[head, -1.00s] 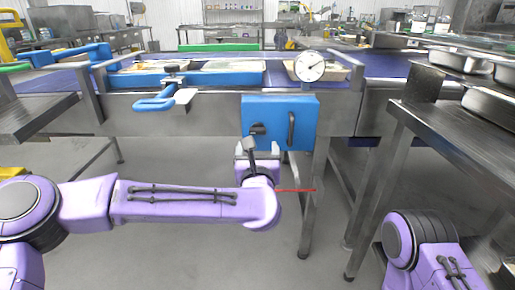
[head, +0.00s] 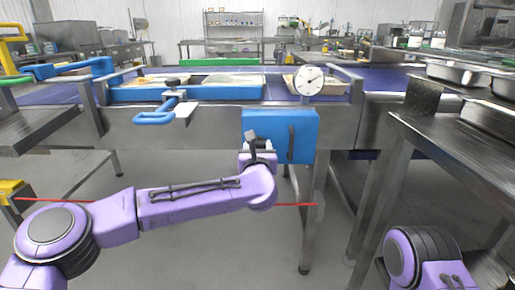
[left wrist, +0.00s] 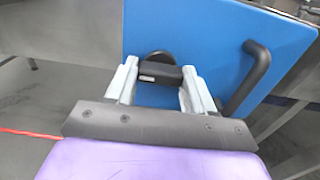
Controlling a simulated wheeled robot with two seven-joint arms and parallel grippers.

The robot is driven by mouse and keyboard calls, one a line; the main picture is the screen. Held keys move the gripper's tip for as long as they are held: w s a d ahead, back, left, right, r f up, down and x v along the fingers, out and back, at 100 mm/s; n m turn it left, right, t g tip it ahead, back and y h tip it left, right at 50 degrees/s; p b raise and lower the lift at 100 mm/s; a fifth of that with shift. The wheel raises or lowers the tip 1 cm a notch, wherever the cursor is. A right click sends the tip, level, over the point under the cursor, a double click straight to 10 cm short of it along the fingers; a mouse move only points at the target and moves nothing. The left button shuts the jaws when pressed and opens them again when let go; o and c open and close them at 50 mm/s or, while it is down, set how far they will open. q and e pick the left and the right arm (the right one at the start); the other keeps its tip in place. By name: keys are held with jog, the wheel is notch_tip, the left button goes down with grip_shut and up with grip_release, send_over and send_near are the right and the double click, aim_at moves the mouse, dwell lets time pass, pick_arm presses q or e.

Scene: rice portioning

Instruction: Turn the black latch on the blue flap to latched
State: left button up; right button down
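The blue flap (head: 277,121) hangs on the front of the metal conveyor frame, with a black bar handle (head: 291,143) on its right part. In the left wrist view, the flap (left wrist: 205,40) fills the upper middle and its handle (left wrist: 250,78) is right of my fingers. The black latch (left wrist: 159,73) is a short bar in front of a round base, lying crosswise between my fingertips. My left gripper (head: 258,142) is at the flap's lower left and hides most of the latch in the head view. Its fingers (left wrist: 160,80) are apart; I cannot tell whether they touch the latch.
A blue clamp handle (head: 153,117) sticks out from the conveyor, left of the flap. A round dial (head: 310,81) and trays stand above. A steel table (head: 425,125) with metal pans is at the right. The floor below the flap is open, with metal legs.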

pick_arm(q)
jog(key=m+p, duration=0.2)
jog(key=m, duration=0.1)
jog(key=shift+r+p, duration=0.2)
jog(key=shift+p, duration=0.15)
jog(key=m+p, duration=0.4)
jog(key=m, duration=0.2)
jog(key=shift+m, duration=0.4)
jog(key=m+p, duration=0.3)
jog(key=m, duration=0.2)
jog(key=shift+p, duration=0.3)
jog(key=shift+f+m+p, duration=0.2)
jog(key=shift+m+p, duration=0.55)
jog(key=shift+m, duration=0.75)
jog(key=o, duration=1)
jog(key=shift+o, duration=0.2)
